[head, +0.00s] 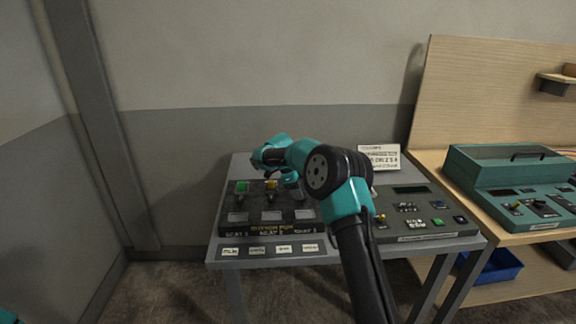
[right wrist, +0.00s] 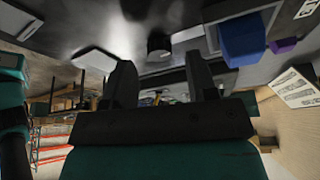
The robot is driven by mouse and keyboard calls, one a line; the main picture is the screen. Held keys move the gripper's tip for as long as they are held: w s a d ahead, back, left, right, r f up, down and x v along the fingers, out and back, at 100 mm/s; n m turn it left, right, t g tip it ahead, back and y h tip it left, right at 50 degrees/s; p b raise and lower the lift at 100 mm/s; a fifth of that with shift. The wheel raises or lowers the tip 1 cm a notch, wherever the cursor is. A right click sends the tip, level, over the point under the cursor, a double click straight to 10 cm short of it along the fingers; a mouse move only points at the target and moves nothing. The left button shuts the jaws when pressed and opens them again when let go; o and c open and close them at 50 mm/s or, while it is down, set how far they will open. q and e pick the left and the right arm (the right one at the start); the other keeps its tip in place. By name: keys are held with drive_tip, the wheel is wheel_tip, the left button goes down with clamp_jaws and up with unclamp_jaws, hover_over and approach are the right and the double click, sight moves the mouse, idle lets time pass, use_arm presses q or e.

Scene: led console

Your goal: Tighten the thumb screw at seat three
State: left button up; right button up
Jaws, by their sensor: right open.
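The dark seat board (head: 268,228) stands on the table in the head view, with a row of labelled seats along its front. My right arm covers much of the right seat. My right gripper (right wrist: 161,78) is open and empty in the right wrist view. A dark round knob (right wrist: 158,46) shows just beyond and between its fingertips, apart from them. I cannot tell for sure that this is the thumb screw. My left gripper is out of view.
A blue block (right wrist: 241,40) lies close beside the right finger, with a purple piece (right wrist: 283,46) further right. A grey control panel (head: 426,213) and a white sign (head: 380,157) stand right of the board. A teal console (head: 500,185) sits on the wooden bench.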

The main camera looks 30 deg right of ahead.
drive_tip(key=v, duration=1.6)
drive_tip(key=shift+r, duration=0.1)
